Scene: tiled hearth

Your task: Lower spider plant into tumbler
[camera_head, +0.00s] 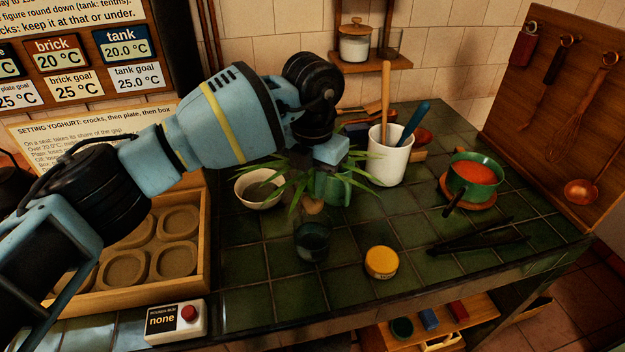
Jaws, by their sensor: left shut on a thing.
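My left gripper (328,160) comes in from the left over the green tiled counter and is shut on the spider plant. The spider plant (298,178) has long, thin green leaves spreading out below and around the gripper. A small brownish lump (314,207) shows beneath the leaves, seemingly the plant's base. The tumbler (312,243) is a dark, see-through glass standing on the counter, just below the plant in the picture. The plant's base appears apart from and above the tumbler's rim. The gripper's fingertips are partly hidden by leaves. My right gripper is out of view.
A pale bowl (259,188) stands left of the plant, and a green mug (336,189) is close behind it. A white utensil crock (390,156) stands behind right. A yellow-lidded tin (381,262) is right of the tumbler. Dark tongs (482,240) and a green pot (473,175) lie farther right.

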